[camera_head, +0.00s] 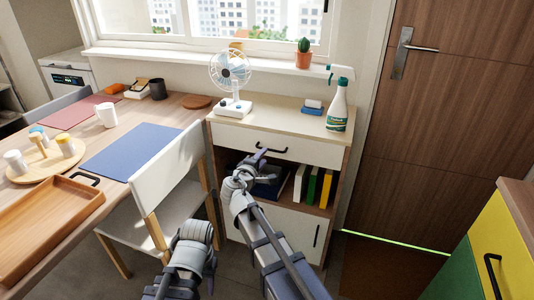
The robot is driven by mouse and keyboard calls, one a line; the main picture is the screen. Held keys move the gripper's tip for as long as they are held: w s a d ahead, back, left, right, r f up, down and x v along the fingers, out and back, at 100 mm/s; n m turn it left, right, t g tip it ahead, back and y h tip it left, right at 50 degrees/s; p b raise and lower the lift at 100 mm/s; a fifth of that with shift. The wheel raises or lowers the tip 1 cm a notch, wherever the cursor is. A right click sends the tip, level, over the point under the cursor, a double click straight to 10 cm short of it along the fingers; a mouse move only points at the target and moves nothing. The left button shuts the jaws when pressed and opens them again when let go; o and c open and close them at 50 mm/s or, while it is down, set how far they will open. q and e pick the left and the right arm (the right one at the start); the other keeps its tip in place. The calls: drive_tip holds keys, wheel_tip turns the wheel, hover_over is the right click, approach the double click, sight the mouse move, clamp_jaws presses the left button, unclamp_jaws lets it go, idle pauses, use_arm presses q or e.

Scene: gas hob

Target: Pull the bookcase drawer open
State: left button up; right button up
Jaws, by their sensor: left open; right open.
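The bookcase (327,150) is a low cream and wood cabinet under the window. Its top drawer (309,147) is a pale front that looks closed, with a dark bar handle (278,151). My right gripper (260,160) is open at the left part of this handle. I cannot tell if it touches the handle or if a finger is behind it. My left gripper (197,228) is low in front of the white chair, well away from the drawer. It is open, though its fingers are mostly hidden by its own wrist.
A fan (231,75), a spray bottle (338,108) and a blue eraser-like block (312,106) stand on the bookcase. A white chair (168,165) and wooden table (180,117) are on the left. A yellow and green cabinet (505,240) is at right.

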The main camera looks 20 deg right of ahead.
sight(269, 150)
drive_tip(key=b+x, duration=0.1)
drive_tip(key=x, duration=0.5)
drive_tip(key=shift+w+d+f, duration=0.1)
drive_tip(key=shift+w+d, duration=0.1)
drive_tip(key=shift+w, duration=0.05)
drive_tip(key=shift+c, duration=0.3)
clamp_jaws()
idle(0.9)
